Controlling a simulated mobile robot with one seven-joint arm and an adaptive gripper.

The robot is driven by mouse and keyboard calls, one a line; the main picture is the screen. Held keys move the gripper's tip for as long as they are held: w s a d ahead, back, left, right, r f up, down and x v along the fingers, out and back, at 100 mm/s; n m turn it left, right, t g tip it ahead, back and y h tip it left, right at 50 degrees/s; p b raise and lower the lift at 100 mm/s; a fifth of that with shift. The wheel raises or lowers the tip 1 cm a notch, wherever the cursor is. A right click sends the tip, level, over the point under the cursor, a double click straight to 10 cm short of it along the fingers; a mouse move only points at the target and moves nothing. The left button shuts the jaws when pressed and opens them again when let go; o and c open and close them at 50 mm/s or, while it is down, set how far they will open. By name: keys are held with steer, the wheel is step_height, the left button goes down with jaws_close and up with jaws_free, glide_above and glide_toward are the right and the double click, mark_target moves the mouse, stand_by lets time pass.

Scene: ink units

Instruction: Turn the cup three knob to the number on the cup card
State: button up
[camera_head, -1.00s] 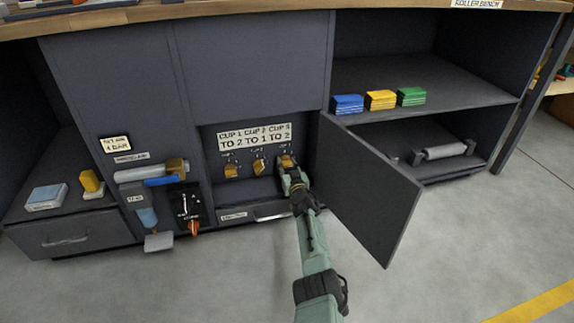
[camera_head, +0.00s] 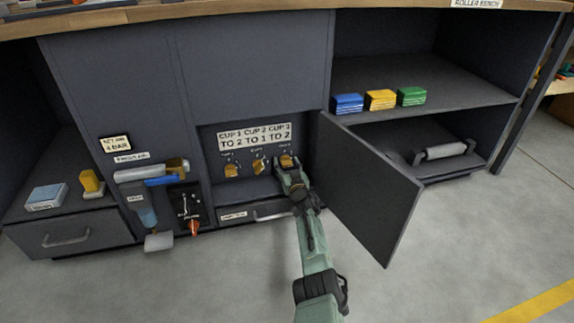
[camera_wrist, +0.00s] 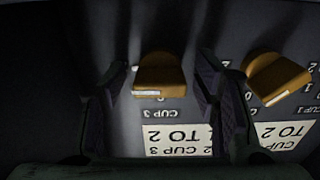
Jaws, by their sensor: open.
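The cup three knob (camera_head: 287,160) is brass-coloured, the rightmost of three knobs in the recess. In the wrist view, which looks upside down, the cup three knob (camera_wrist: 160,75) sits between my open fingers, with a gap on each side. Its white mark lies beside the 0, near the CUP 3 label. My gripper (camera_head: 290,170) is open in front of this knob; it also shows in the wrist view (camera_wrist: 165,90). The cup card (camera_head: 254,136) above reads CUP 1 TO 2, CUP 2 TO 1, CUP 3 TO 2.
The cup two knob (camera_head: 259,166) and cup one knob (camera_head: 231,170) stand to the left. The open cabinet door (camera_head: 368,190) stands close to the right of my arm. A drawer handle (camera_head: 272,216) is below. Open floor lies in front.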

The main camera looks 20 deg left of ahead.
mark_target(285, 137)
step_height(285, 137, up, 10)
stand_by(0.6)
stand_by(0.4)
